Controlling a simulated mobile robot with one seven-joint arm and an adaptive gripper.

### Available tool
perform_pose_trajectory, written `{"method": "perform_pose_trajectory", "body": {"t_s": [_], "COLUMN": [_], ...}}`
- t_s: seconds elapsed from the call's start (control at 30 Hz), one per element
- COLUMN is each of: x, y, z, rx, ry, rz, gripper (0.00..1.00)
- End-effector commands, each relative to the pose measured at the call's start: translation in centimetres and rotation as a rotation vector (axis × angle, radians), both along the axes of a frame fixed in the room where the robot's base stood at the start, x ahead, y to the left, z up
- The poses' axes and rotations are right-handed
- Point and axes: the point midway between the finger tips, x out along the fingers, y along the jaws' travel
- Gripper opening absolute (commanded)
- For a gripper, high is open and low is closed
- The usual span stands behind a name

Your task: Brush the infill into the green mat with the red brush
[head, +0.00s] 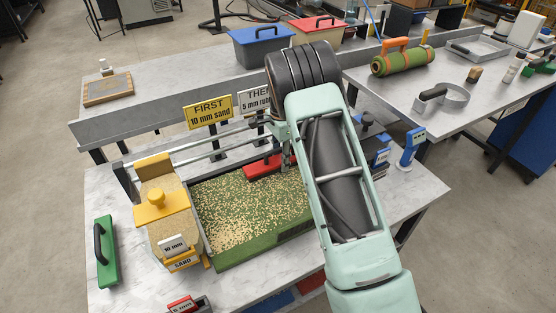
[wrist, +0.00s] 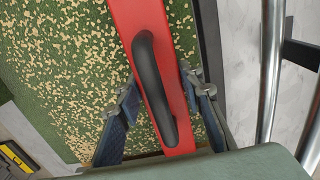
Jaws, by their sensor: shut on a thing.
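The green mat (head: 240,220) lies in a dark-edged tray on the front table, with pale tan infill grains scattered over it. The grains look denser toward the near left part. In the wrist view the mat (wrist: 60,75) also shows grains, with greener bare patches. The red brush (head: 262,167) is at the mat's far edge, partly hidden by my arm. In the wrist view the red brush (wrist: 133,15) runs between my fingers. My gripper (wrist: 160,100) is shut on it, one finger at each side of its black handle. Whether the bristles touch the mat is hidden.
A green block with black handle (head: 105,252) lies at far left. A yellow sign (head: 209,111) stands behind the mat. A blue device (head: 411,146) stands to the right.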

Motion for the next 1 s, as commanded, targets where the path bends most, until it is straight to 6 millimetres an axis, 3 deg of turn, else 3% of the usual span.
{"method": "perform_pose_trajectory", "body": {"t_s": [0.27, 1.0], "x": [0.0, 0.0], "y": [0.1, 0.0], "z": [0.8, 6.8], "rx": [0.0, 0.0], "ry": [-0.001, -0.002], "rz": [0.001, 0.001], "gripper": [0.1, 0.1]}}
